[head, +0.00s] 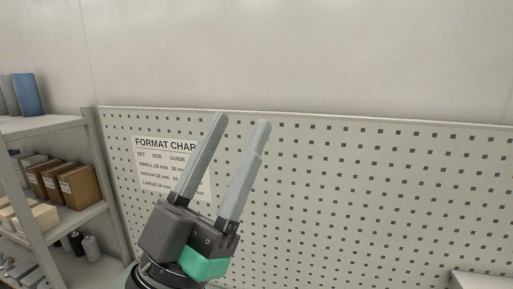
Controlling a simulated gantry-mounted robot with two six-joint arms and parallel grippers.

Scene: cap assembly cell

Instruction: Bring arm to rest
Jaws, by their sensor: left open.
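My left gripper (241,120) stands in the middle of the head view, its two grey fingers pointing up and slightly right. The fingers are apart and nothing is between them. Its dark body has a green block at the lower right. It is in front of the pegboard and covers part of the format chart. My right gripper is not in view.
A white pegboard (390,200) fills the back, with a format chart (160,160) on it. A shelf unit (92,212) at the left holds cardboard boxes (78,186), blue items (27,94) and bottles. A pale edge shows at the lower right.

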